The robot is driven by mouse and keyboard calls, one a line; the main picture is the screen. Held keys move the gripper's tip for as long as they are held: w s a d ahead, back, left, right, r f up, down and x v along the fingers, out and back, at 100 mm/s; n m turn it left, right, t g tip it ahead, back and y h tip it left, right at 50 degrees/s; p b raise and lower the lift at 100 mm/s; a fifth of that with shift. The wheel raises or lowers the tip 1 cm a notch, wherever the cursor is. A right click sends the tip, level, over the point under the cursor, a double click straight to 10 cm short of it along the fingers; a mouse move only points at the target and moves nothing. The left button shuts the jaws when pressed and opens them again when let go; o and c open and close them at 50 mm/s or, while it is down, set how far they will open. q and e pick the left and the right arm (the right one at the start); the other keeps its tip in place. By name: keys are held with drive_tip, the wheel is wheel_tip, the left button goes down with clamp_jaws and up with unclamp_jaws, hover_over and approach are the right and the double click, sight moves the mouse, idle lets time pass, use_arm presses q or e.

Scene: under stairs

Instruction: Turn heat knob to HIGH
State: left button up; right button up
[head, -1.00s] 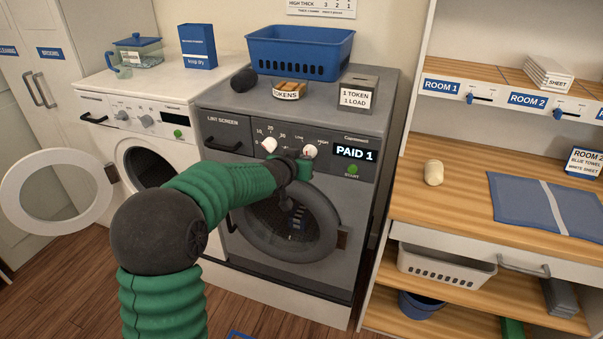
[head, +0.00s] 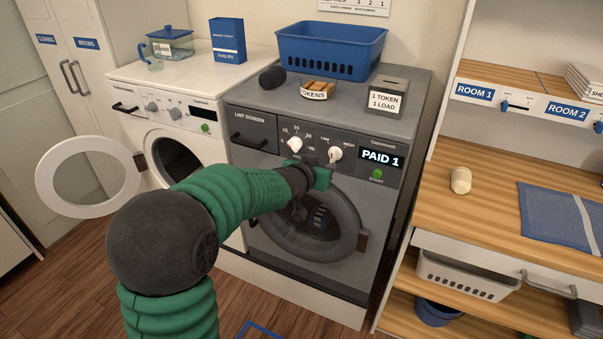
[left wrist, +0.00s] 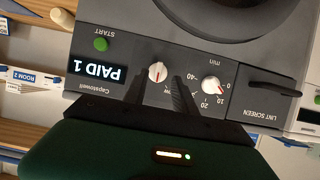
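The heat knob (head: 335,154) is a white dial between the LOW and HIGH labels on the grey dryer's panel, left of the PAID 1 display (head: 381,157). In the left wrist view, where the panel appears upside down, the heat knob (left wrist: 158,73) shows a reddish pointer line roughly vertical in the picture. My left gripper (head: 328,170) is at the panel just below the knob. In the left wrist view its two dark fingers (left wrist: 159,88) are apart, with the knob between their tips; I cannot tell whether they touch it. My right gripper is not in view.
The white timer knob (head: 295,145) is close on the left, and the green START button (head: 377,175) is to the lower right. The dryer's round door (head: 312,228) is below. A blue basket (head: 330,50), tokens bowl (head: 316,88) and token box (head: 387,98) stand on top.

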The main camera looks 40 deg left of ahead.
use_arm(q)
drive_tip(key=p+v, duration=0.8)
drive_tip(key=v, duration=0.5)
drive_tip(key=shift+s, duration=0.3)
drive_tip(key=shift+f, duration=0.15)
drive_tip(key=shift+a, duration=0.1)
idle(0.3)
